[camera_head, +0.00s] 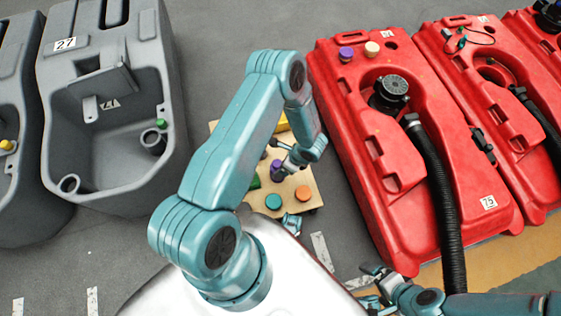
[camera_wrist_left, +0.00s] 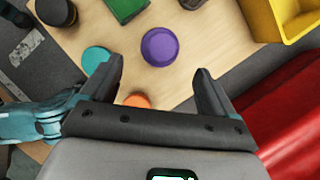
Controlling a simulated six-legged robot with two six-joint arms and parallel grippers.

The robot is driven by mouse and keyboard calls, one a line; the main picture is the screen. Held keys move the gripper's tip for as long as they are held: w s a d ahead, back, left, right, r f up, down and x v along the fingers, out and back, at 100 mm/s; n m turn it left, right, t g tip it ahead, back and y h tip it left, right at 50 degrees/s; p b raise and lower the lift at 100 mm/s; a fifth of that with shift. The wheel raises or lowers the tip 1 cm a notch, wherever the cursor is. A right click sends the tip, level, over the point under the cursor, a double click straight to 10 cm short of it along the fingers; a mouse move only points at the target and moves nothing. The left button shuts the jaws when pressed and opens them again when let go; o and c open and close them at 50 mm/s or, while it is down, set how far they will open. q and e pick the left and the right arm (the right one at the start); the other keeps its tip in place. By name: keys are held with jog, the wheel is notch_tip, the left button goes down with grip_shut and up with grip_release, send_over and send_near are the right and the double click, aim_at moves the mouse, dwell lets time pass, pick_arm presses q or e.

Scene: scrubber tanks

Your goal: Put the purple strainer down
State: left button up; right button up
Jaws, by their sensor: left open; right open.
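The purple strainer (camera_wrist_left: 160,47) shows in the left wrist view as a round purple piece on a wooden board (camera_wrist_left: 200,22). In the head view it is a purple shape (camera_head: 277,168), partly hidden by my left gripper (camera_head: 286,160). In the left wrist view my left gripper (camera_wrist_left: 156,78) is open, with the strainer just beyond and between its fingertips. No finger visibly touches it. My right gripper (camera_head: 371,284) is open and empty at the bottom of the head view, near the front of a red tank.
The board also bears a teal disc (camera_head: 273,202), an orange disc (camera_head: 302,193), a green block (camera_wrist_left: 126,8), a dark cylinder (camera_wrist_left: 57,11) and a yellow bin (camera_wrist_left: 284,18). Red tanks (camera_head: 385,165) stand right, a grey tank (camera_head: 110,95) left. My left arm hides part of the board.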

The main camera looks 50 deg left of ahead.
pick_arm(q)
jog(key=s+d+r+n+h, duration=0.4)
jog(key=d+n, duration=0.4)
jog(key=d, duration=0.2)
jog(key=s+d+r+n+t+h, duration=0.1)
jog(key=s+d+r+n+h, duration=0.3)
jog(key=d, duration=0.6)
notch_tip(320, 180, up, 3)
jog(key=s+n, duration=0.2)
jog(key=n, duration=0.2)
jog(key=shift+d+t, duration=0.15)
jog(key=shift+t, duration=0.15)
